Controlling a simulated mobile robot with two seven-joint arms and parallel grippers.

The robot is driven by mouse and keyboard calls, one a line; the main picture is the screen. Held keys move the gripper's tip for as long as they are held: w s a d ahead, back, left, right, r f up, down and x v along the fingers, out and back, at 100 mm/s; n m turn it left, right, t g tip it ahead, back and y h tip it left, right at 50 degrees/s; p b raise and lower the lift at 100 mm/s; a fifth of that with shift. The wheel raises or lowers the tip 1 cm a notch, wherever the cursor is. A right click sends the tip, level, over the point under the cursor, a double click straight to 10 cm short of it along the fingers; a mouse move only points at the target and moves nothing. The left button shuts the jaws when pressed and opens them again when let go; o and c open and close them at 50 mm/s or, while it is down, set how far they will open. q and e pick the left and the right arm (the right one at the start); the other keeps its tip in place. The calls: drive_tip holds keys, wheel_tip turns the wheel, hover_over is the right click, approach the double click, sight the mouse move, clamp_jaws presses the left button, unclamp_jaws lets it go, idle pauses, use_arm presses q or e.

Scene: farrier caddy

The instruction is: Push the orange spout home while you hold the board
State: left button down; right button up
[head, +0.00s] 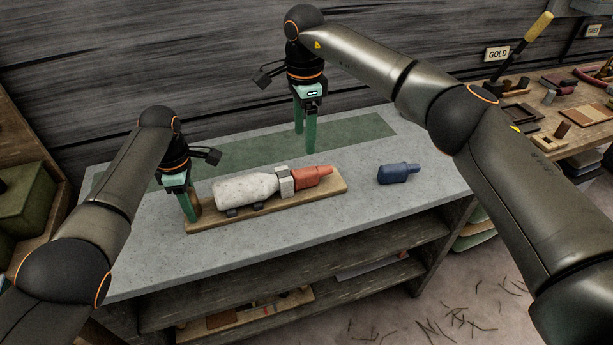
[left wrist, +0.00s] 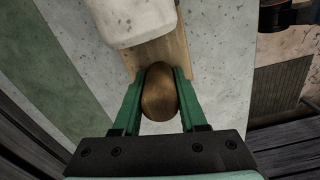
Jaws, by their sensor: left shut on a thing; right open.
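The wooden board (head: 326,188) lies on the grey bench top with a white bottle-shaped body (head: 245,189) on it. The orange spout (head: 312,177) sits at the right end of that body, against a light grey collar (head: 286,181). My left gripper (head: 191,213) is at the board's left end. In the left wrist view its green fingers (left wrist: 158,105) are shut on a rounded wooden knob (left wrist: 158,92) at the board's end. My right gripper (head: 304,141) is open and empty, pointing down above the bench behind the spout. How deep the spout sits cannot be told.
A blue spout-like piece (head: 398,173) lies on the bench right of the board. A green mat (head: 343,137) runs along the back. Shelves (head: 300,299) are below the bench top. A side bench (head: 575,130) with small items stands at the right.

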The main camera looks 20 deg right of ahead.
use_arm(q)
drive_tip(key=shift+a+f, duration=0.1)
drive_tip(key=shift+c, duration=1.9)
unclamp_jaws()
drive_tip(key=shift+o, duration=0.4)
drive_tip(key=o, duration=0.3)
drive_tip(key=shift+r+p, duration=1.55)
drive_tip(key=shift+p, duration=0.4)
